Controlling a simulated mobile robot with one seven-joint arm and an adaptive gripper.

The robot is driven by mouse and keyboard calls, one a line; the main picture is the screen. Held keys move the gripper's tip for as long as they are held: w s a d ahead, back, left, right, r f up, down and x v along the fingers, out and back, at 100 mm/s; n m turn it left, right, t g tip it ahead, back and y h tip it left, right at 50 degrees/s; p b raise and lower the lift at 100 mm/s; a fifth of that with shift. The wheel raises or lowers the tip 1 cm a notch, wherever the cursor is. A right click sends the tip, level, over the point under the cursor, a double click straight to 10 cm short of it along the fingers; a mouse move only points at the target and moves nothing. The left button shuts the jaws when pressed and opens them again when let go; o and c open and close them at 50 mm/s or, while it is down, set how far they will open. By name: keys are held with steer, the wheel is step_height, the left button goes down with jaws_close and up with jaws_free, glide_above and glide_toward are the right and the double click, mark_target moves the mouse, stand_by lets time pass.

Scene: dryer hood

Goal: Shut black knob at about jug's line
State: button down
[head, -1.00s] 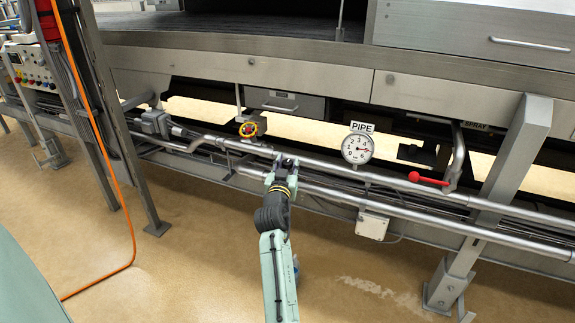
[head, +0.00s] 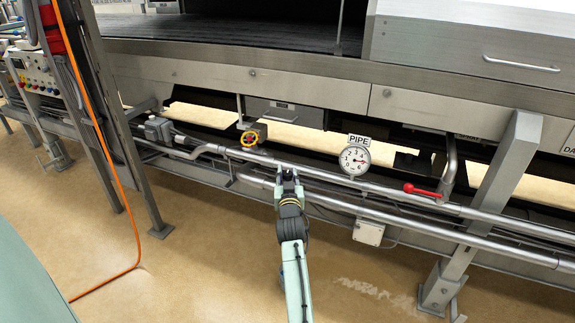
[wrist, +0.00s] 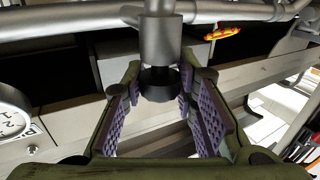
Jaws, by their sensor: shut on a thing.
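The black knob (wrist: 159,82) is a short dark cylinder under a grey vertical stem (wrist: 160,40) that joins a pipe, seen in the wrist view. My gripper (wrist: 160,90) has its ridged purple pads on both sides of the knob and is shut on it. I see no jug in these frames.
A PIPE gauge (head: 355,160) stands right of my gripper. A red lever (head: 421,190) is further right, and a yellow-red handwheel (head: 249,138) is to the left. Long pipes run across; a slanted steel leg (head: 485,215) stands at right. The floor in front is open.

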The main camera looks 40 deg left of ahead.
mark_target(289, 178)
steer(key=shift+w+d+r+n+g+y, duration=0.1)
steer(key=shift+w+r+n+g+y, duration=0.05)
steer(key=shift+n+g+y, duration=0.4)
steer(key=shift+w+f+n+g+y+b, duration=0.1)
steer(key=shift+f+n+g+y+b, duration=0.2)
steer(key=shift+y+b, duration=0.45)
steer(key=n+g+b, duration=0.1)
steer(key=b, duration=0.2)
steer(key=shift+g+y+b, duration=0.25)
steer(key=shift+y+b, duration=0.05)
steer(key=shift+b, duration=0.45)
steer(key=shift+s+r+n+g+b, duration=0.15)
steer(key=shift+s+n+g+b, duration=0.15)
steer(key=shift+b, duration=0.1)
steer(key=c, duration=1.3)
jaws_free()
steer(key=shift+v, duration=3.7)
